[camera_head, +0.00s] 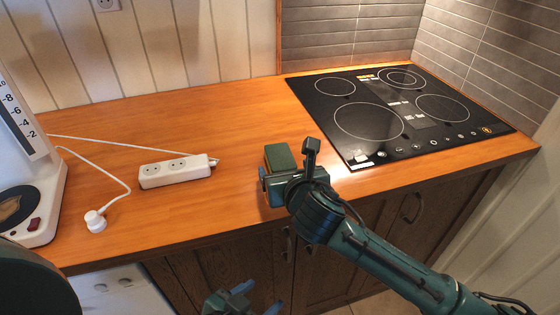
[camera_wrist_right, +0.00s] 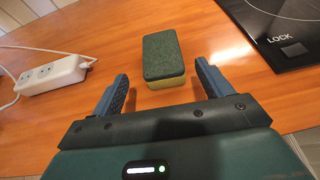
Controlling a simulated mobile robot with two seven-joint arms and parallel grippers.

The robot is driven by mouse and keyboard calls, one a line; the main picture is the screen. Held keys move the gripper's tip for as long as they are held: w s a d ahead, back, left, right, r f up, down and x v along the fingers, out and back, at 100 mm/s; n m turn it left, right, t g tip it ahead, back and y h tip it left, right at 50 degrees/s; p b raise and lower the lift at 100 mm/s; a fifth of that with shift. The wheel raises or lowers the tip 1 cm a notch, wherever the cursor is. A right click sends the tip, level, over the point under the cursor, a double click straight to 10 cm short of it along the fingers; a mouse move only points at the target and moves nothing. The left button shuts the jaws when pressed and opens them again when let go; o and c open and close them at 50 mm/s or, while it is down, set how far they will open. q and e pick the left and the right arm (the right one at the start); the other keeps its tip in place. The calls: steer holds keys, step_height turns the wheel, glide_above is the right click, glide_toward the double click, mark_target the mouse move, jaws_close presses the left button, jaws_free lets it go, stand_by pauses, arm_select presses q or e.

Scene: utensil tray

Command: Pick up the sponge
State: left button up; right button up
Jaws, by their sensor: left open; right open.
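The sponge (camera_head: 279,159) lies on the wooden counter near its front edge, left of the cooktop. Its top is dark green, and a yellow-green lower layer shows in the right wrist view (camera_wrist_right: 163,58). My right gripper (camera_head: 265,181) is right at the sponge's near side and partly covers it in the head view. In the wrist view the open right jaws (camera_wrist_right: 162,82) point at the sponge, one finger to each side and short of it, with nothing between them. My left gripper (camera_head: 256,298) is open and empty, low in front of the cabinets.
A black cooktop (camera_head: 420,148) lies right of the sponge. A white power strip (camera_head: 174,171) with a cable lies to the left. A loose plug (camera_head: 95,221) and a white appliance (camera_head: 32,196) are farther left. The counter (camera_head: 190,112) behind the sponge is clear.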

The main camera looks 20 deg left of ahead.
mark_target(283, 165)
steer(key=shift+x, duration=2.65)
steer(key=shift+d, duration=0.1)
steer(key=c, duration=1)
steer(key=shift+c, duration=0.2)
